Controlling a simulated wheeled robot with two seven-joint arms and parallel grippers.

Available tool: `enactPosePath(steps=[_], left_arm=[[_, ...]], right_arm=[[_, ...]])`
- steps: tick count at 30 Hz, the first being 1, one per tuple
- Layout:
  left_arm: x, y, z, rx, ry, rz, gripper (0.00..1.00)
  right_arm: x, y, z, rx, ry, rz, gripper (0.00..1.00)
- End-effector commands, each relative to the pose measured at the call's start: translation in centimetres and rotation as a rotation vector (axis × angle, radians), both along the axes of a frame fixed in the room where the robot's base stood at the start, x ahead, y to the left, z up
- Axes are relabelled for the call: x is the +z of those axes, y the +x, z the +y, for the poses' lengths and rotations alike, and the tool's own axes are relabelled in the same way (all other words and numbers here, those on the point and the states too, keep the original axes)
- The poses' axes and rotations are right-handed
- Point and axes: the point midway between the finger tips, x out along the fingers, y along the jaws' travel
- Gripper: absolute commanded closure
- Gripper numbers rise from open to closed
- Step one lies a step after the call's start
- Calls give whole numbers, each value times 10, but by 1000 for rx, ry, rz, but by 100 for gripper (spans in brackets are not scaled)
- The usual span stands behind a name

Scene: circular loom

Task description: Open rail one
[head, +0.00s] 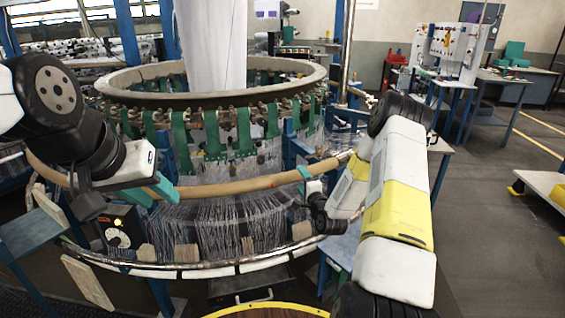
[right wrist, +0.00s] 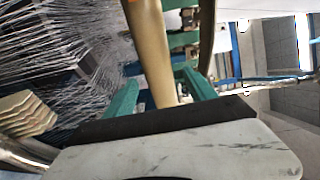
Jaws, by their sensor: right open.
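The rail is a tan, curved bar (head: 240,187) across the front of the circular loom, at the height of my grippers. My right gripper (head: 305,174) is at the rail's right part. In the right wrist view the rail (right wrist: 150,45) runs between the two green fingers (right wrist: 160,92), which stand apart on either side of it. My left gripper (head: 155,190) has its green fingers at the rail's left part. The head view does not show clearly whether they are closed on it.
The loom's big ring (head: 120,82) with green straps stands behind the rail. Dense threads (head: 220,225) hang below the rail, above a metal front bar (head: 200,265). A control box with a dial (head: 120,232) is at the left. The floor (head: 490,180) at the right is open.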

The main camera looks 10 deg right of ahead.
Motion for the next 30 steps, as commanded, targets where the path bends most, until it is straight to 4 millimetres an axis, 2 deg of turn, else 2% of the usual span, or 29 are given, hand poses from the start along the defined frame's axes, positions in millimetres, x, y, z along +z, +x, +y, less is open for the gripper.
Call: enactPosePath(steps=[5,18,23,30], left_arm=[[0,0,0,0,0,-1,64],[0,0,0,0,0,-1,64],[0,0,0,0,0,0,64],[0,0,0,0,0,0,64]], right_arm=[[-4,5,0,-4,19,-9,35],[-5,68,7,-4,16,-9,35],[-5,76,8,-4,18,-8,35],[-5,77,8,-4,17,-7,35]])
